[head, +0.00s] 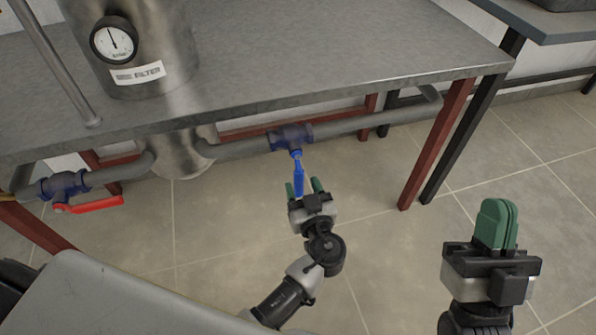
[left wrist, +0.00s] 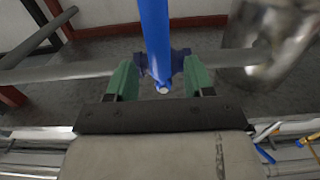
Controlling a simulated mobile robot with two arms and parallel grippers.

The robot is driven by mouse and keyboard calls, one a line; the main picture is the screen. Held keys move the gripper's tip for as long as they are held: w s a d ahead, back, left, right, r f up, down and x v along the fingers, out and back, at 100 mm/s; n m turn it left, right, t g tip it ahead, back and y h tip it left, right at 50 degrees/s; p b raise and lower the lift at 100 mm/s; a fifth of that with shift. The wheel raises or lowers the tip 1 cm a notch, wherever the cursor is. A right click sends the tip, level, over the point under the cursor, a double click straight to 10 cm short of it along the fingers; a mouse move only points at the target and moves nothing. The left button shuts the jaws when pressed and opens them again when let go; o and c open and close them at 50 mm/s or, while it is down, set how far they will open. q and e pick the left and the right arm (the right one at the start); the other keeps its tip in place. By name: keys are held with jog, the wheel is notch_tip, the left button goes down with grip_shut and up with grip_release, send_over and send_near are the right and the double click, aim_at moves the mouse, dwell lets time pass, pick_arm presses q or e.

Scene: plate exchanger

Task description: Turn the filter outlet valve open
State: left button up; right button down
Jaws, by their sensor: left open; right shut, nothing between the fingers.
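The blue-handled valve (head: 290,137) sits on the grey pipe to the right of the filter tank (head: 150,45), under the table edge. Its blue handle (head: 298,172) stands crosswise to the pipe, toward me. My left gripper (head: 303,188) is open at the handle's free end, its green fingers on either side. In the left wrist view the handle (left wrist: 155,40) shows between the two open fingers (left wrist: 160,80), with the valve body (left wrist: 180,62) behind; I cannot tell if they touch. My right gripper (head: 497,208) is shut and empty, apart to the right.
A red-handled valve (head: 95,204) is on the pipe at the left. The metal table (head: 340,60) is above the pipes, with dark red legs (head: 440,140). A gauge (head: 114,40) is on the tank. The tiled floor (head: 390,240) between the arms is clear.

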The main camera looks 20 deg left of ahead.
aim_at(300, 181)
pick_arm(q)
jog(key=x, duration=0.5)
jog(key=shift+w, duration=0.1)
grip_shut()
